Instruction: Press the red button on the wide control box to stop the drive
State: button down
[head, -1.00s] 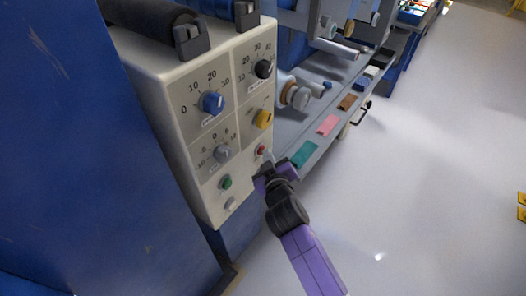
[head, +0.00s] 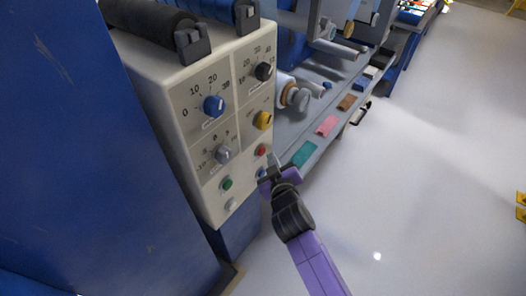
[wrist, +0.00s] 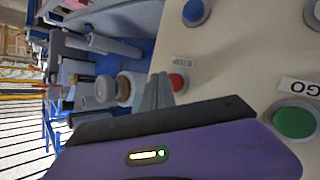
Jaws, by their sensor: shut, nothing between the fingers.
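The wide control box (head: 200,185) is cream-coloured and fills the middle of the head view. Its red button (head: 261,149) sits at the right of its face, below the yellow knob, and looks fully in view there. In the wrist view the red button (wrist: 178,82) shows beside a STOP label, its edge close to or partly behind the fingers. My gripper (head: 275,160) is shut and empty, just to the right of the red button in the head view. Its closed fingertips also show in the wrist view (wrist: 160,84). I cannot tell if they touch the box.
A green button (head: 226,183), a white button (head: 230,204) and a blue button (head: 261,173) are near the red one. A yellow knob (head: 263,120) sits above. A shelf with coloured blocks, including a teal one (head: 304,153), lies to the right.

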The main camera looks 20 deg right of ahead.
jog(key=shift+s+d+p, duration=0.75)
jog(key=shift+s, duration=0.25)
jog(key=shift+s+d+p, duration=0.7)
jog(key=shift+s+d, duration=0.05)
jog(key=shift+s, duration=0.25)
